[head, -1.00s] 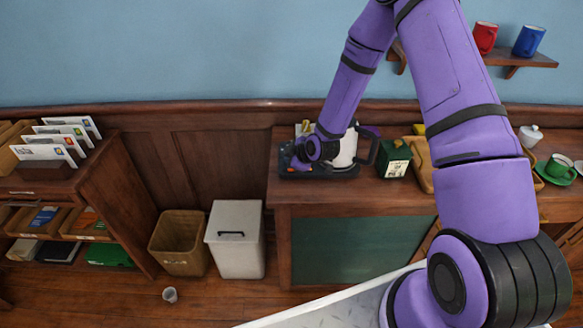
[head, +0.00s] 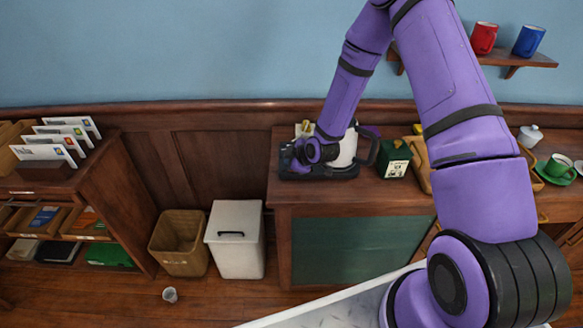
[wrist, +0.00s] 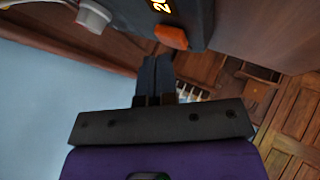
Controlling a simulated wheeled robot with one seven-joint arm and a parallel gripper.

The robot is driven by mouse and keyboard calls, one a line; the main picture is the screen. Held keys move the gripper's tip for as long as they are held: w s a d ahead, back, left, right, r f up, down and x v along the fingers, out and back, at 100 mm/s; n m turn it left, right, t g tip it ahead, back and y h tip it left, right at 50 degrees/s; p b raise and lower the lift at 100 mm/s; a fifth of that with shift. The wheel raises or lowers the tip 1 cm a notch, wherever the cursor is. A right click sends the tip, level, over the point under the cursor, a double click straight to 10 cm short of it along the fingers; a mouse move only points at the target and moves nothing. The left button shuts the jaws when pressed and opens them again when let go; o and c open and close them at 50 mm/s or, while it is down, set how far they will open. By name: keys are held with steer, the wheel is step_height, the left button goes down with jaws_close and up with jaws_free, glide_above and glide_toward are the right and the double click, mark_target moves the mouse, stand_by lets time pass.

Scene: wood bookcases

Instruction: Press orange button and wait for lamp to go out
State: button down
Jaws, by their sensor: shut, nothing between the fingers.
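The orange button (wrist: 171,37) sticks out from the edge of a dark grey device (wrist: 200,12) in the wrist view. The button and fingertips are hidden there.
A dark green tin (head: 395,160) stands right of the kettle on the wooden counter (head: 350,197). A green cup (head: 558,167) and a white lidded pot (head: 530,135) are farther right.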

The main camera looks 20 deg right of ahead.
steer(key=shift+f, duration=0.45)
stand_by(0.7)
steer(key=shift+r, duration=0.9)
steer(key=shift+r, duration=2.5)
